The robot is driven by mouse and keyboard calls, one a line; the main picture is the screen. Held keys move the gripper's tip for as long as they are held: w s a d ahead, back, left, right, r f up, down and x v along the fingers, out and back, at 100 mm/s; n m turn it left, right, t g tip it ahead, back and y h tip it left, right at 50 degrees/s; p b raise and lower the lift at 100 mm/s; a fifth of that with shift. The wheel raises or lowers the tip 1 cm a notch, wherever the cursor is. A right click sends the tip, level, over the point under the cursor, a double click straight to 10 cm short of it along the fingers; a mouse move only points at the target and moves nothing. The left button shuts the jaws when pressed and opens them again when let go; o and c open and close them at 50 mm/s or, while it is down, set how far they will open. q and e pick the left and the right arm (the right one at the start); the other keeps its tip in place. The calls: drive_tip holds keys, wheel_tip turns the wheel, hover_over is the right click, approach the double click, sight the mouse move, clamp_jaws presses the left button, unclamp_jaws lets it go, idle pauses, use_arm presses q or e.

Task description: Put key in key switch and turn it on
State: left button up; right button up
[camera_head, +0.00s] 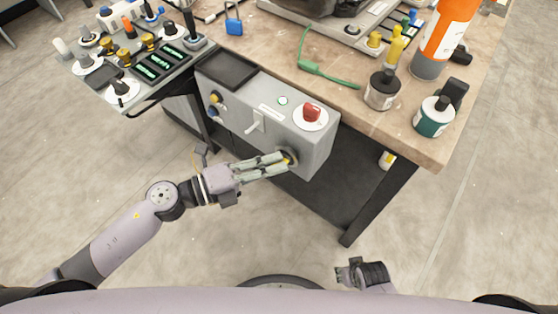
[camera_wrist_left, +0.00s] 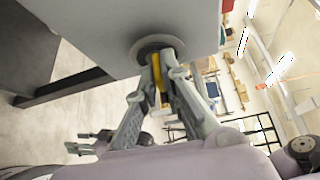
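The key switch (camera_wrist_left: 153,45) is a round metal collar on the lower front face of the grey control box (camera_head: 262,112). A yellow key (camera_wrist_left: 158,72) stands at its centre. My left gripper (camera_head: 288,163) is at the key switch, with its two fingers on either side of the key; in the left wrist view the fingertips (camera_wrist_left: 158,78) close around it. How deep the key sits is hidden by the fingers. My right gripper (camera_head: 362,273) is low at the bottom of the head view, away from the table and empty; its finger opening is unclear.
The control box also carries a red knob (camera_head: 311,113), a green-lit button (camera_head: 283,100) and a lever (camera_head: 254,124). A panel of switches (camera_head: 161,63) is at left. Bottles and tools stand on the wooden table (camera_head: 340,98). The floor in front is free.

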use_arm(q)
drive_tip(key=o, duration=0.5)
drive_tip(key=shift+c, duration=0.5)
drive_tip(key=c, duration=0.3)
drive_tip(key=shift+f, duration=0.1)
